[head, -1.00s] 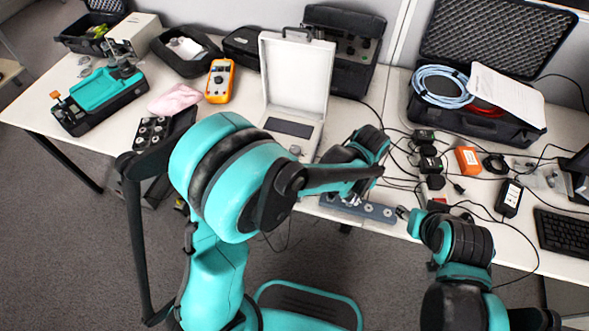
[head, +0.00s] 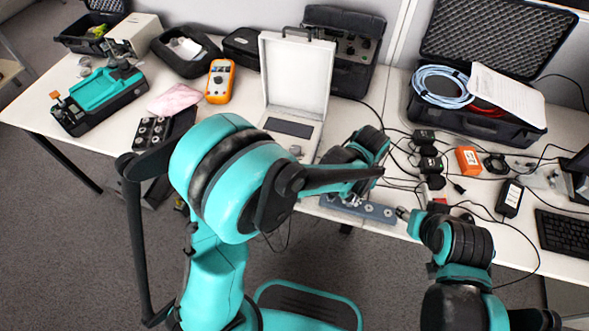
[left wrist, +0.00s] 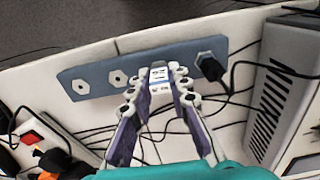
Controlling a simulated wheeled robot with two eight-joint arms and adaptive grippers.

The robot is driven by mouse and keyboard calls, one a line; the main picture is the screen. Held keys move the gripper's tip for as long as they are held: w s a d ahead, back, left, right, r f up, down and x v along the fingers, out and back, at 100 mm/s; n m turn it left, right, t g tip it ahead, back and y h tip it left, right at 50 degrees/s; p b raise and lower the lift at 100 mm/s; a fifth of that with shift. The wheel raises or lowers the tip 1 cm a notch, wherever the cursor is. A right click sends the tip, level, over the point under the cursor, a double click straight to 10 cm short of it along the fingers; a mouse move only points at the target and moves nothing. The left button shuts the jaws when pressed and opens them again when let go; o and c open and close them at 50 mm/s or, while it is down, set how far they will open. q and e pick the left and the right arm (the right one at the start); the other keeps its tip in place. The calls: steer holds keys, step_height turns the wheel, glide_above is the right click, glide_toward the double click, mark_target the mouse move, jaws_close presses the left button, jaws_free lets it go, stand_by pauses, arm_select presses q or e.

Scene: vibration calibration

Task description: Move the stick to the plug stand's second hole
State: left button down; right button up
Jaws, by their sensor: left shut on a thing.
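The plug stand (left wrist: 98,80) is a blue-grey bar on the table edge. In the left wrist view two hexagonal holes show bare at its left part, and a black plug with a cable (left wrist: 210,66) sits at its right end. My left gripper (left wrist: 157,82) is shut on the stick (left wrist: 159,74), which shows a white label, over the bar between the bare holes and the black plug. Its lower end is hidden, so I cannot tell whether it is seated. In the head view my left arm partly covers the stand (head: 376,211). My right gripper (head: 403,213) is by the stand's right end, its jaws too small to read.
A white open case (head: 295,80) stands behind the stand. Black adapters, loose cables and an orange box (head: 468,160) lie to the right. A multimeter (head: 220,81) and a pink cloth (head: 174,99) lie at the left. A vented box (left wrist: 285,85) is close in the wrist view.

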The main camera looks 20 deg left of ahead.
arm_select(q)
steer(key=c, duration=1.3)
jaws_free()
steer(key=shift+c, duration=0.2)
steer(key=shift+r, duration=0.1)
steer(key=shift+r+p, duration=1.9)
steer(key=shift+r, duration=0.5)
step_height(320, 180, up, 12)
